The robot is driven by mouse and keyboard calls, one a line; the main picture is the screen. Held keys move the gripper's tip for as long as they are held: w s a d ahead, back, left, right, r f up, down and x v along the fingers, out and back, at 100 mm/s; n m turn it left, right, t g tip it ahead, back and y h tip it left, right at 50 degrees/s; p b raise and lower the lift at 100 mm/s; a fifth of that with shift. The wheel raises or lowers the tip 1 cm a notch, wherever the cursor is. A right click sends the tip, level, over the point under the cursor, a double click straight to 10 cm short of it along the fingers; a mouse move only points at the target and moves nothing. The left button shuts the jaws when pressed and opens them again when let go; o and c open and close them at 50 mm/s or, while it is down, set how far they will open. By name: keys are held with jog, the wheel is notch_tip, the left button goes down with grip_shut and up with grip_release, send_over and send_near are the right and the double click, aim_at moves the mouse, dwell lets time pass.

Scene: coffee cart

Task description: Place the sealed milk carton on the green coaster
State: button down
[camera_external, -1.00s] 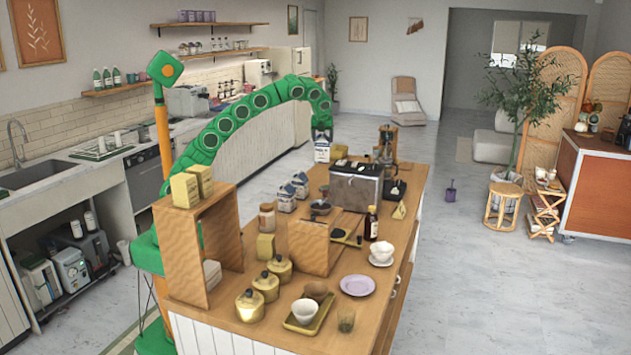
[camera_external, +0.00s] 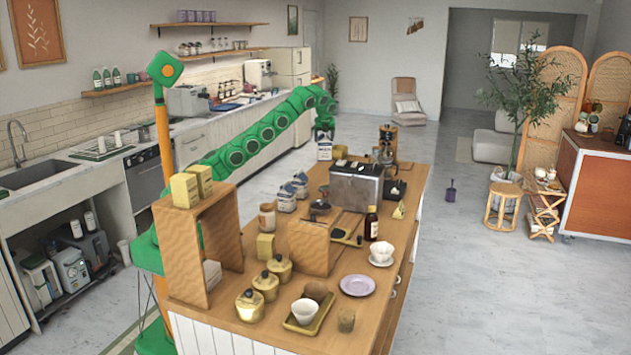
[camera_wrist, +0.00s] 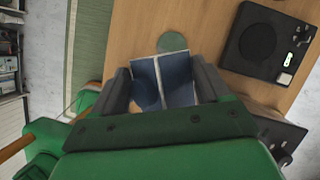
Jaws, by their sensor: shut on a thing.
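My gripper (camera_external: 324,134) is at the far end of the wooden cart, with its jaws shut on the milk carton (camera_external: 324,152). The carton is white and dark blue and looks roughly upright. In the wrist view the carton (camera_wrist: 163,82) sits between my two fingers (camera_wrist: 165,90), seen from above. The green coaster (camera_wrist: 173,42) is a flat round disc on the wooden top, just beyond the carton in that view. The carton's top covers part of its near edge. I cannot make out the coaster in the external view. The gap under the carton is hard to judge.
A flat black device (camera_wrist: 266,45) lies right of the coaster in the wrist view. A steel machine (camera_external: 356,186), a grinder (camera_external: 388,143) and several small blue-and-white bags (camera_external: 287,198) stand nearby on the cart. The wood around the coaster is bare.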

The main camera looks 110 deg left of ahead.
aim_at(328, 149)
jog(key=shift+s+a+f, duration=0.2)
jog(key=shift+a+f, duration=0.5)
jog(key=shift+a, duration=0.05)
jog(key=w+d+f+x, duration=0.1)
jog(key=w+d+x, duration=0.1)
jog(key=x, duration=1.4)
jog(key=shift+w+d+f+m, duration=0.15)
jog(key=shift+w+f+m, duration=0.2)
jog(key=shift+w, duration=0.15)
jog(key=shift+f, duration=0.1)
grip_release()
jog(key=v, duration=1.2)
